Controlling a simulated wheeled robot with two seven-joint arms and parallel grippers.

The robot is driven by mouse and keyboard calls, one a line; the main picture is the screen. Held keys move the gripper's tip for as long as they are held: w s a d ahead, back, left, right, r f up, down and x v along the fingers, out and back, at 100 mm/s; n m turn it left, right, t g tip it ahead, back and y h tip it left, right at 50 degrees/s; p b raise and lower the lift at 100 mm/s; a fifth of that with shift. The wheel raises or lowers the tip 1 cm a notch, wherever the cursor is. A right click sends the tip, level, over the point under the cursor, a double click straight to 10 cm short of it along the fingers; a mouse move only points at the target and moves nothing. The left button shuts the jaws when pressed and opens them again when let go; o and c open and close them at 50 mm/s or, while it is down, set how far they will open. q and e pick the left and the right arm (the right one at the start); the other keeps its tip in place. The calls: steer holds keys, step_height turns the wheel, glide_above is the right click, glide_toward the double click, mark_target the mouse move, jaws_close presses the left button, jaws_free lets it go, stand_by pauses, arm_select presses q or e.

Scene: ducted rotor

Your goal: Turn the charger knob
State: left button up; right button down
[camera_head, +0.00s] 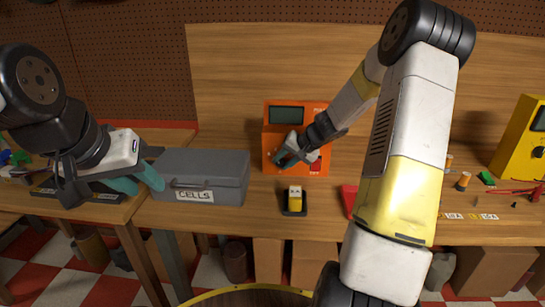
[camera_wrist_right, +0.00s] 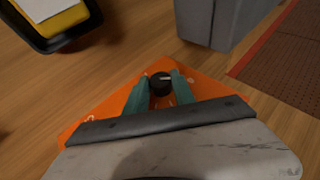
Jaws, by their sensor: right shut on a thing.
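The orange charger (camera_head: 296,116) stands at the back of the wooden bench, with a dark display on its upper front. Its black knob (camera_wrist_right: 160,83), with a light pointer mark, shows in the right wrist view. My right gripper (camera_wrist_right: 159,86) has its teal fingers on both sides of the knob and is shut on it. In the head view the right gripper (camera_head: 284,160) is at the charger's lower front and hides the knob. My left gripper (camera_head: 140,183) is at the left, apart from the charger, in front of the grey case; its teal fingers are spread apart and empty.
A grey case labelled CELLS (camera_head: 215,165) stands left of the charger. A yellow cell (camera_head: 295,197) sits in a black tray (camera_head: 294,212) in front of it. A yellow meter (camera_head: 522,142) stands at the far right. My right arm covers part of the bench.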

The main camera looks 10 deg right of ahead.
steer(key=shift+s+d+f+m+t+y, duration=0.15)
steer(key=shift+t+y, duration=0.1)
steer(key=shift+y, duration=0.4)
steer(key=shift+w+m+t+y, duration=0.1)
steer(key=shift+m+t+y, duration=0.1)
steer(key=shift+y, duration=0.4)
steer(key=shift+s+d+f+m+t+y, duration=0.15)
steer(key=shift+t+y, duration=0.1)
steer(key=shift+y, duration=0.4)
steer(key=shift+w+a, duration=0.1)
steer(key=c, duration=1.1)
jaws_free()
steer(key=shift+o, duration=0.2)
steer(key=v, duration=0.7)
steer(key=shift+s+d+r, duration=0.15)
steer(key=shift+s+d, duration=0.15)
